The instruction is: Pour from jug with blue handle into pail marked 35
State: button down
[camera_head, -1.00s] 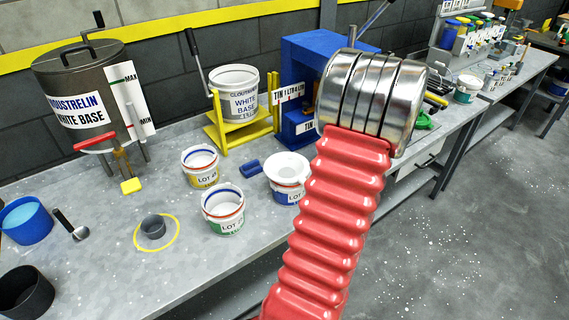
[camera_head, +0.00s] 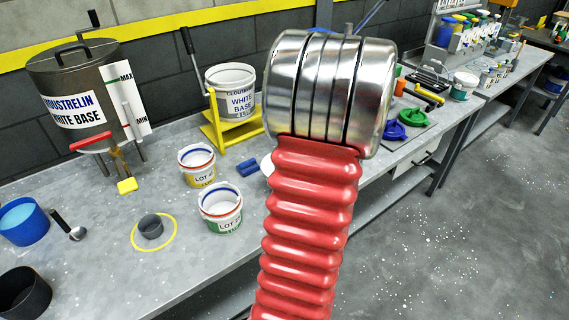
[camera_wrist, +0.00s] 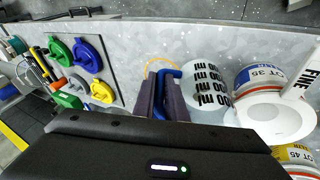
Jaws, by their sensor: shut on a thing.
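In the wrist view my gripper (camera_wrist: 162,103) has its dark fingers shut on the blue handle (camera_wrist: 168,73) of a pale jug (camera_wrist: 206,88) with black "ml" markings. I cannot tell the jug's tilt or its contents. The pail marked 35 (camera_wrist: 258,74), with a blue label, stands just right of the jug. A white round funnel-like piece (camera_wrist: 278,118) with a tab reading "FINE" covers part of this pail's top. In the head view my arm hides my gripper, the jug and most of that pail.
A yellow-label pail (camera_head: 197,166) and a green-label pail (camera_head: 220,207) stand close by on the grey bench (camera_head: 95,225). A white base tin (camera_head: 232,90) sits in a yellow stand (camera_head: 235,132). Blue and green lids (camera_wrist: 88,53) lie on a board left of my gripper.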

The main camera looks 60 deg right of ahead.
jog(key=shift+w+a+r+g+h, duration=0.45)
jog(key=shift+w+r+h, duration=0.15)
jog(key=shift+w, duration=0.1)
jog(key=shift+w+a+r+n+g+h, duration=0.2)
jog(key=shift+w+a+r+g+h, duration=0.15)
jog(key=shift+r, duration=0.25)
jog(key=shift+w+a+r+n+g+h, duration=0.2)
jog(key=shift+w+a+r+g+h, duration=0.15)
jog(key=shift+r, duration=0.2)
jog(key=shift+w+a+r+g+h, duration=0.15)
jog(key=shift+w+r+g+h, duration=0.1)
jog(key=shift+w+g+h, duration=0.15)
jog(key=shift+w+a+r+n+g+h+p, duration=0.3)
jog(key=shift+g+h+p, duration=0.3)
jog(key=shift+p, duration=0.25)
jog(key=shift+w+a+r+g+h+p, duration=0.2)
jog(key=shift+w+a+g+h+p, duration=0.15)
jog(key=shift+w+g+h+p, duration=0.25)
jog(key=shift+w+a+r+n+g+h+p, duration=0.45)
jog(key=shift+r+p, duration=0.25)
jog(key=shift+p, duration=0.2)
dwell(0.8)
jog(key=shift+w+a+r+n+g+h+p, duration=0.15)
jog(key=shift+w+a+r+g+h+p, duration=0.2)
jog(key=shift+w+a+p, duration=0.2)
jog(key=shift+w+a+r+n+g+h+p, duration=0.1)
jog(key=shift+w+a+r+g+h+p, duration=0.2)
jog(key=shift+w+a+p, duration=0.25)
dwell(1.5)
